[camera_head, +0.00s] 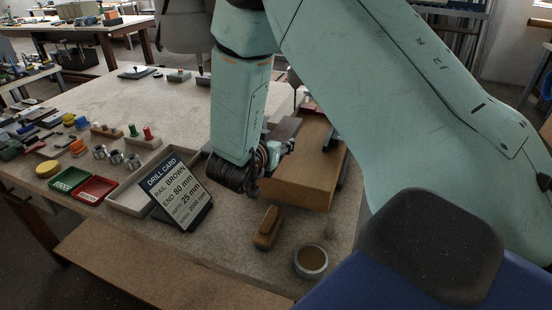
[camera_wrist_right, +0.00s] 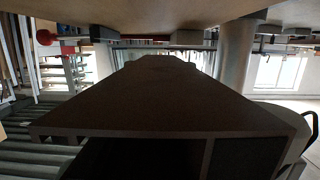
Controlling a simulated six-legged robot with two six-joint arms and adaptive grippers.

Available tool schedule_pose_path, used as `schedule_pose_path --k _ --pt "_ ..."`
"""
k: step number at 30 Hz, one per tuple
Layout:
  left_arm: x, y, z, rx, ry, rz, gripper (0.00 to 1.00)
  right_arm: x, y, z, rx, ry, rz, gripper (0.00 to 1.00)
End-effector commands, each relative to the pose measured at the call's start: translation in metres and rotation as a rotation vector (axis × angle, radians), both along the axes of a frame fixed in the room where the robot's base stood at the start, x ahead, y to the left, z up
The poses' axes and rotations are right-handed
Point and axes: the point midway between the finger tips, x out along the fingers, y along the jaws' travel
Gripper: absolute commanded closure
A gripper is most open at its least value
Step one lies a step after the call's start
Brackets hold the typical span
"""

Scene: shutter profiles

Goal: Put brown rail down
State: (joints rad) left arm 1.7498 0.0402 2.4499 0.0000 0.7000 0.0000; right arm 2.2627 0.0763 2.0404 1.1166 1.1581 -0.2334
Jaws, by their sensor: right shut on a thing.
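My right arm comes in from the right and bends down to the table. My right gripper (camera_head: 282,152) is shut on the brown rail, at the near left side of a wooden block. My left gripper is not in view.
The wooden block (camera_head: 305,175) stands right of the gripper. A drill card (camera_head: 180,196) stands at the left before a pale tray (camera_head: 127,199). A wood-handled brush (camera_head: 267,228) and a round cup (camera_head: 310,262) lie near the front.

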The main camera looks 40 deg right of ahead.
Motion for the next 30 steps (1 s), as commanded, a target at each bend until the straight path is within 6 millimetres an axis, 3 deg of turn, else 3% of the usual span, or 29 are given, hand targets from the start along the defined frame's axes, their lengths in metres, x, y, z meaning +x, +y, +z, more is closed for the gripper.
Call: schedule_pose_path --k 4,9,25,26,30 --pt "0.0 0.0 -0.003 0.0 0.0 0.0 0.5 0.001 0.0 -0.025 -0.002 0.004 0.002 0.84" --pt "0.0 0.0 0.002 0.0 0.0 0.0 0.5 0.002 0.0 -0.04 -0.002 0.001 0.002 0.84" --pt "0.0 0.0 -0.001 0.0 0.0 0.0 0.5 0.002 0.0 -0.049 -0.001 -0.001 0.001 0.84" --pt "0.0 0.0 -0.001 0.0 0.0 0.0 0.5 0.002 0.0 -0.05 0.0 0.0 0.001 0.5" --pt "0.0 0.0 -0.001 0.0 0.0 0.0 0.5 0.002 0.0 -0.049 0.0 0.0 0.001 0.38"
